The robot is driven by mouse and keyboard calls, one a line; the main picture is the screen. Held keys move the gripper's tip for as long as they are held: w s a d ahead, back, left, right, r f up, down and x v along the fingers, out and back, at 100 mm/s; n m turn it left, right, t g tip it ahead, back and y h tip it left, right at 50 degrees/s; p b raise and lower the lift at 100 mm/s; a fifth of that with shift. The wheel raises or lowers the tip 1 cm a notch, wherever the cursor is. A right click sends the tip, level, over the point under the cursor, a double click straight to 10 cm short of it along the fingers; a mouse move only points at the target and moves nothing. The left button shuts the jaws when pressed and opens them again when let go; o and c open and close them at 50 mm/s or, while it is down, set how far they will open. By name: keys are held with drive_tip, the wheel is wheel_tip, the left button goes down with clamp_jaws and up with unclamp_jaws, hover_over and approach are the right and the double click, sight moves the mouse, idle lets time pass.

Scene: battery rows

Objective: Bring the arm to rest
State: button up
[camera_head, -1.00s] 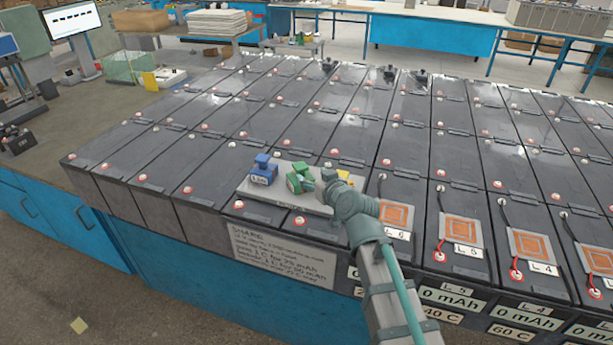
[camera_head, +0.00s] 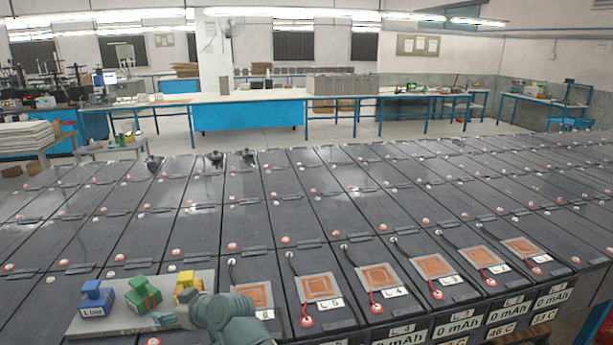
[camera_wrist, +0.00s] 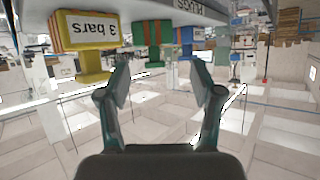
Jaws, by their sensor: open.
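My gripper shows in the wrist view (camera_wrist: 165,95) with its two fingers spread apart and nothing between them. In the head view my wrist shows at the bottom, in front of the tray; the fingertips are hard to make out there. The grey tray (camera_head: 85,324) lies on the batteries at the lower left. In the wrist view, upside down, the yellow block (camera_wrist: 88,32) reads "3 bars".
Rows of dark batteries (camera_head: 275,205) fill the foreground. Several orange square pads (camera_head: 319,286) with labels sit on the front row, wired to terminals. White-topped benches with blue panels (camera_head: 248,115) stand behind, across open floor.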

drive_tip(key=s+d+f+g+h, duration=0.2)
drive_tip(key=s+d+f+g, duration=0.1)
drive_tip(key=s+d+f, duration=0.3)
drive_tip(key=s+d+f+g+h, duration=0.2)
drive_tip(key=s+d+f+g, duration=0.1)
drive_tip(key=d, duration=0.6)
drive_tip(key=s+d+f+m+g+h, duration=0.1)
drive_tip(key=d+f+m+h, duration=0.25)
drive_tip(key=d+f, duration=0.9)
drive_tip(key=s+d+f+m+g+h, duration=0.15)
drive_tip(key=d+f+m, duration=0.25)
drive_tip(key=d+f, duration=0.9)
drive_tip(key=s+d+f+m+g+h, duration=0.1)
drive_tip(key=s+d+f+m, duration=0.1)
drive_tip(key=s+d+f, duration=0.4)
drive_tip(key=s+d+f+m+g+h, duration=0.1)
drive_tip(key=s+d+f+m+g, duration=0.1)
drive_tip(key=s+d+f, duration=0.5)
drive_tip(key=s+f+m, duration=0.1)
drive_tip(key=s+f, duration=0.4)
drive_tip(key=shift+s+f+h, duration=0.2)
drive_tip(key=shift+s+h, duration=0.15)
drive_tip(key=shift+h, duration=0.05)
drive_tip(key=shift+d+m, duration=0.1)
drive_tip(key=shift+m, duration=0.15)
